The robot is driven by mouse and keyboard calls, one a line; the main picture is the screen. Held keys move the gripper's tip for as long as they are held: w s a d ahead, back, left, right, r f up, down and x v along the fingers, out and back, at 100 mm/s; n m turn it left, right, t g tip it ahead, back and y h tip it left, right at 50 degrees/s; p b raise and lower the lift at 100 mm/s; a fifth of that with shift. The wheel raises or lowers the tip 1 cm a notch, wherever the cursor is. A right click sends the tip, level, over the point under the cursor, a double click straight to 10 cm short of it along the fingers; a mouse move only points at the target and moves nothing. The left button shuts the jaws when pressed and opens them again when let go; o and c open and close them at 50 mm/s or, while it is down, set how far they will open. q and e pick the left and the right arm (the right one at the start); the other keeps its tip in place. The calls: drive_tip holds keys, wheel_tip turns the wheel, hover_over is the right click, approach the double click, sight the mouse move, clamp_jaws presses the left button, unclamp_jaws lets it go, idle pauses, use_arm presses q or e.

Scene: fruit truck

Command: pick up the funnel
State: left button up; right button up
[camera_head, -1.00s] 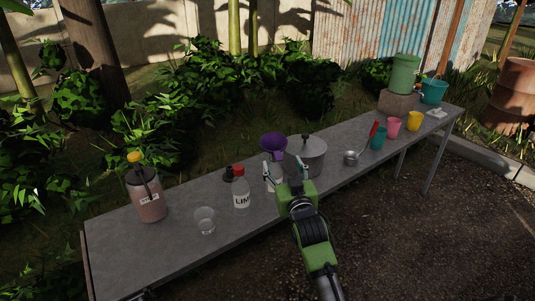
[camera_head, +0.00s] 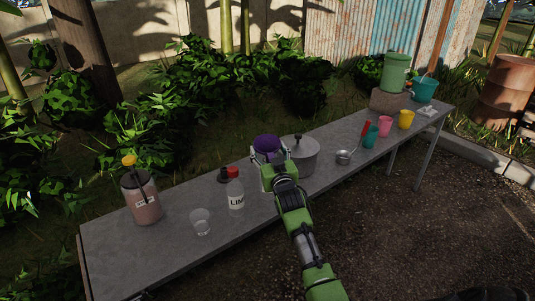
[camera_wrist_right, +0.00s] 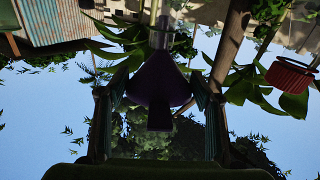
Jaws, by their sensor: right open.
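The purple funnel (camera_head: 267,144) is near the middle of the table, its upper part showing above my right gripper (camera_head: 268,165). What is under the funnel is mostly hidden by the gripper in the head view. A clear bottle-like shape (camera_wrist_right: 163,30) adjoins the funnel's narrow end there. My right gripper is open around the funnel. My left gripper is not in view.
A grey lidded pot (camera_head: 302,156) stands close to the right of the gripper. A red-capped bottle (camera_head: 235,193) stands to the left, with a clear glass (camera_head: 200,222) nearby. A ladle (camera_head: 345,156) and several coloured cups are farther right. The table's left front is clear.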

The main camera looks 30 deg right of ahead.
clamp_jaws()
drive_tip(key=shift+r, duration=0.2)
